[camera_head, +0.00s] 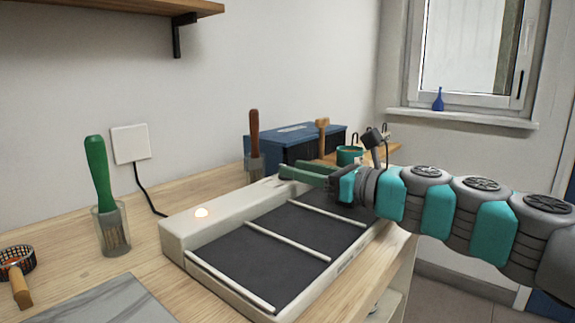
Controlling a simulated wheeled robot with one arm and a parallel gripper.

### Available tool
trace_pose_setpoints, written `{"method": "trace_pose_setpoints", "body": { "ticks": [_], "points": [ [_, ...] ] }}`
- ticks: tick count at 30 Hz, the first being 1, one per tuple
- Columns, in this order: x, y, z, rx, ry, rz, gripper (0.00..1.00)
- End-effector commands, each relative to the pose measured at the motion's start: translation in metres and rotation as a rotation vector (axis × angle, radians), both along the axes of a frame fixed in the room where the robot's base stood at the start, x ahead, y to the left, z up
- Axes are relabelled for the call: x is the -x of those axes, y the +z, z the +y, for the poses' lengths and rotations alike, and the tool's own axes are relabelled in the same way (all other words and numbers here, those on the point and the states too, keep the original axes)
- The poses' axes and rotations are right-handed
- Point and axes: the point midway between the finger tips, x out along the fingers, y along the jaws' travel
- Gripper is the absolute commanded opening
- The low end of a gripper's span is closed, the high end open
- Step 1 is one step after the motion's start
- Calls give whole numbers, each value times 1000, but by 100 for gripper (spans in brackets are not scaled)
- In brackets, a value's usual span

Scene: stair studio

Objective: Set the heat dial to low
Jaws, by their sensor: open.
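The cream-coloured heating appliance (183,238) lies on the wooden worktop, with a dark flat plate crossed by pale bars. My gripper (284,173) has green fingers that point left, over the far end of the ledge. The fingers are open, seen nearly edge-on, and nothing shows between them. Whether they touch the appliance cannot be told.
A green-handled brush (97,175) stands in a glass at left, and a brown-handled one (254,132) behind the ledge. A blue box (290,140) and a teal pot (349,155) stand farther back. A strainer (17,265) and grey slab (85,305) lie at front left.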

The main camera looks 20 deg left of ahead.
Motion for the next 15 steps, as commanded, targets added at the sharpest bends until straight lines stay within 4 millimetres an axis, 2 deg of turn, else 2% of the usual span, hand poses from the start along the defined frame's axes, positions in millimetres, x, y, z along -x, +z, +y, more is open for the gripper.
{"method": "trace_pose_setpoints", "body": {
  "ticks": [6,15],
  "points": [
    [-8,0,23,1,0,-1,46],
    [-13,1,31,1,-2,-2,46]
  ]
}}
